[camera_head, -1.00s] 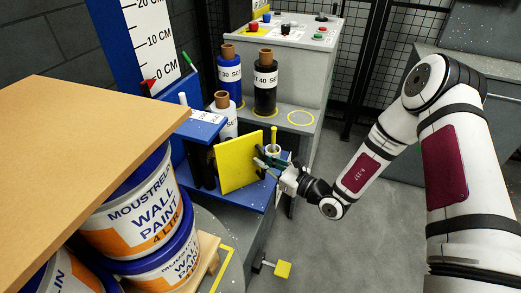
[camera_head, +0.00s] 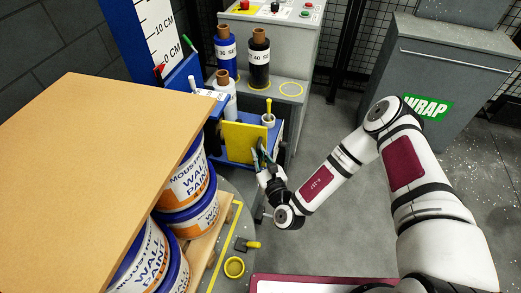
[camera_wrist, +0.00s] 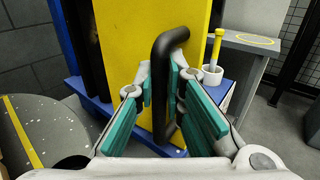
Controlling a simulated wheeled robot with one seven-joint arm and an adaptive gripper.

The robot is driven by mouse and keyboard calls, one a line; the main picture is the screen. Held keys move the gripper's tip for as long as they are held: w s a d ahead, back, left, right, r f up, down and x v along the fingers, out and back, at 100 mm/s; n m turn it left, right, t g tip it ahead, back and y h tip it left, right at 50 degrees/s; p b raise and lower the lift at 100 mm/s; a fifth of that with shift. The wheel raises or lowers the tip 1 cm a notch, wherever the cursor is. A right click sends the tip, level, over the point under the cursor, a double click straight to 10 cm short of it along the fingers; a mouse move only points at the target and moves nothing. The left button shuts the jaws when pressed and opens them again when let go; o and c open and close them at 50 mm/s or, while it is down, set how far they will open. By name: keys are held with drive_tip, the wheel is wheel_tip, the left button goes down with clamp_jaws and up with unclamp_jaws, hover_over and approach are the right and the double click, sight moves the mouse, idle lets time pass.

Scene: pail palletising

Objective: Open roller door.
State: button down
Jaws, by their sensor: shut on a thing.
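The yellow roller door (camera_head: 240,143) is a flat panel on the front of the blue carriage (camera_head: 274,137). In the wrist view the yellow door (camera_wrist: 126,35) fills the upper middle and carries a black bent handle (camera_wrist: 162,75). My gripper (camera_head: 262,160) is at the door's right side. In the wrist view its teal pads stand on both sides of the handle, and my gripper (camera_wrist: 160,100) is shut on it. The handle's lower part is partly hidden by the pads.
Stacked paint pails (camera_head: 187,187) and a tan board (camera_head: 90,170) fill the left. Film rolls (camera_head: 259,60) stand behind the door. A white cup (camera_head: 268,121) with a yellow-handled tool is beside it. A yellow pedal (camera_head: 253,245) is low in front. Grey floor is open to the right.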

drive_tip(key=shift+s+a+h+p, duration=0.25)
drive_tip(key=shift+h+p, duration=0.05)
drive_tip(key=shift+h, duration=0.1)
drive_tip(key=shift+m, duration=0.3)
drive_tip(key=c, duration=1.6)
unclamp_jaws()
drive_tip(key=shift+a, duration=0.1)
drive_tip(key=shift+c, duration=0.2)
drive_tip(key=v, duration=1.2)
drive_tip(key=shift+f, duration=0.1)
